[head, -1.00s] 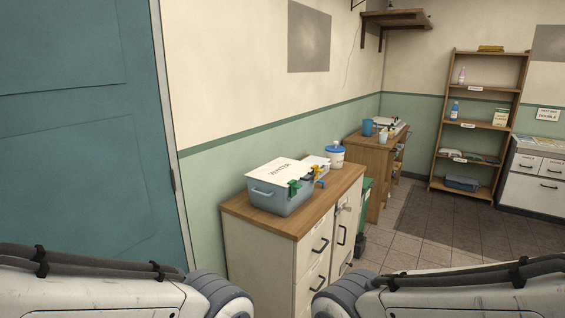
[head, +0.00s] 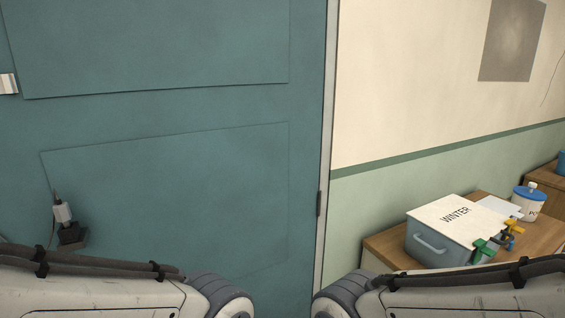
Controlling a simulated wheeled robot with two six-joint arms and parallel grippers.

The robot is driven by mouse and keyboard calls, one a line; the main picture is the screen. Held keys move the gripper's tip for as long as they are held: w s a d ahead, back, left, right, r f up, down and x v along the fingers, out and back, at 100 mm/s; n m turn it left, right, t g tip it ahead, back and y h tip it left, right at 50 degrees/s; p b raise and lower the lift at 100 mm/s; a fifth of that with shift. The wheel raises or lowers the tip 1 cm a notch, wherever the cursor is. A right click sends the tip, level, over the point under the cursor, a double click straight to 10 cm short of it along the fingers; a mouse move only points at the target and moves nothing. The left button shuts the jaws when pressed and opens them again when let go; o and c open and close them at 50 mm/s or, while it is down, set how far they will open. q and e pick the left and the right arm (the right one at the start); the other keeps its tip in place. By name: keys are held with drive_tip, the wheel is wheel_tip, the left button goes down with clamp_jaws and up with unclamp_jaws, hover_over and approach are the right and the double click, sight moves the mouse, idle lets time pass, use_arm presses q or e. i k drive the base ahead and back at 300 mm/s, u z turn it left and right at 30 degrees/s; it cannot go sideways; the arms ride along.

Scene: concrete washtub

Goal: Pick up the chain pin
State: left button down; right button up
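I do not see a chain pin that I can identify in the head view. Both of my arms come in along the bottom edge, one from the left and one from the right. Only their upper links show; neither gripper is in view.
A teal door (head: 190,120) fills the left, with a small grey-and-black fitting (head: 66,222) low on it. At right, a wooden-topped cabinet (head: 385,246) holds a grey box (head: 432,246) with a lid marked WINTER (head: 455,216), green and yellow clips (head: 484,250), and a blue-lidded tub (head: 529,203).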

sight(62, 210)
drive_tip(key=u, duration=0.9)
drive_tip(key=i, duration=0.85)
drive_tip(key=u, duration=0.75)
